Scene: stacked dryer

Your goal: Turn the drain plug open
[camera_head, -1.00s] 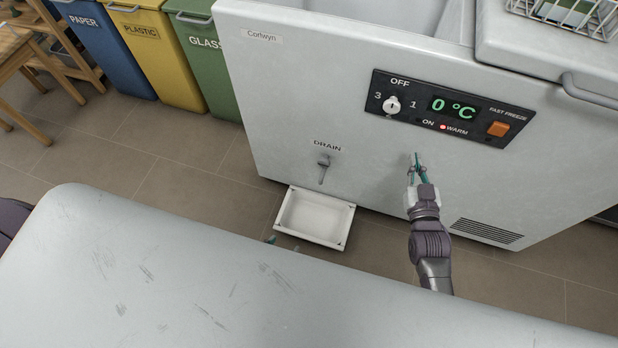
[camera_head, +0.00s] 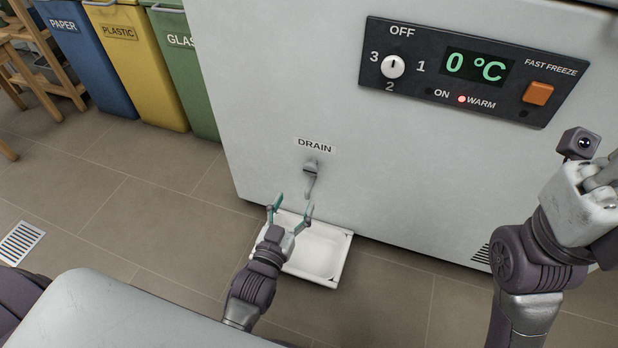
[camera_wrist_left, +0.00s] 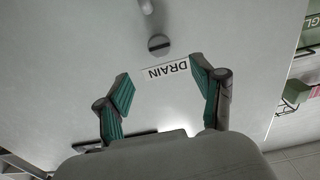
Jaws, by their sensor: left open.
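The drain plug (camera_head: 311,167) sits on the white freezer's front, just under the DRAIN label (camera_head: 315,146), with a grey spout (camera_head: 310,187) hanging below it. In the left wrist view, which is upside down, the plug (camera_wrist_left: 159,44) is a round grey disc with a roughly level slot. My left gripper (camera_head: 290,209) is open and empty, low in front of the freezer, below and slightly left of the plug. Its teal fingers (camera_wrist_left: 162,75) flank the label in the wrist view, apart from the plug. My right gripper (camera_head: 585,205) is at the right edge; its fingertips are not clearly visible.
A white tray (camera_head: 335,262) lies on the floor under the drain, partly behind my left gripper. The control panel (camera_head: 470,72) is above right on the freezer (camera_head: 270,90). Blue, yellow (camera_head: 140,70) and green bins stand at left.

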